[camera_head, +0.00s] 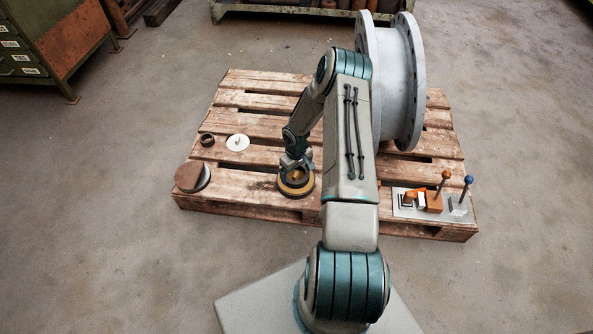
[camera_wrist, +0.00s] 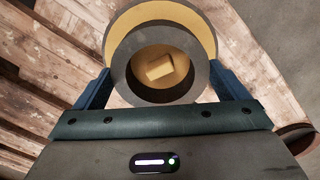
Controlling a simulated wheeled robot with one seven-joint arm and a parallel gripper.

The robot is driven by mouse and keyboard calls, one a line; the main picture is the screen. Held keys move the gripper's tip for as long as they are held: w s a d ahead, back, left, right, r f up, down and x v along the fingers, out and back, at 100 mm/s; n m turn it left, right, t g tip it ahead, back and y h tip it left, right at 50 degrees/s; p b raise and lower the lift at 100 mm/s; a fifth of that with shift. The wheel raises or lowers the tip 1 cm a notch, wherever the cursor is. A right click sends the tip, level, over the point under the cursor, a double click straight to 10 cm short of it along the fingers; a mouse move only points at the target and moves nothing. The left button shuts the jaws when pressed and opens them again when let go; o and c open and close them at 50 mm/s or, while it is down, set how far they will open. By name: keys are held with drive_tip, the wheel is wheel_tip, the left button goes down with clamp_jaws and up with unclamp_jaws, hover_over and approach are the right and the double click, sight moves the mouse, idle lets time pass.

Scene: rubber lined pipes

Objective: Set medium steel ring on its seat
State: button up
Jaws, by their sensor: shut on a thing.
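My gripper (camera_wrist: 160,76) is shut on a dark grey steel ring (camera_wrist: 121,72), with one finger on each side of its outer wall. The ring is level with the fingertips in the wrist view. Under it is a round yellow seat (camera_wrist: 190,14) with a yellow block (camera_wrist: 167,68) at its middle, seen through the ring's hole. The ring looks slightly offset from the seat's disc toward the wrist. I cannot tell whether it touches the seat. In the head view my gripper (camera_head: 297,165) points down over the yellow and dark round seat (camera_head: 294,191) near the pallet's front edge.
The wooden pallet (camera_head: 255,193) also bears a small dark ring (camera_head: 207,140), a white disc with a peg (camera_head: 238,143), and a brown-topped round piece (camera_head: 190,176). A large grey flanged pipe (camera_head: 397,90) stands behind my arm. A plate with levers (camera_head: 430,208) sits at right.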

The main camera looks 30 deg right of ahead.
drive_tip(key=shift+f+b, duration=0.3)
drive_tip(key=shift+f, duration=0.1)
drive_tip(key=o, duration=0.9)
drive_tip(key=shift+c, duration=0.2)
wheel_tip(320, 180, up, 14)
drive_tip(key=p, duration=0.4)
drive_tip(key=shift+p, duration=0.4)
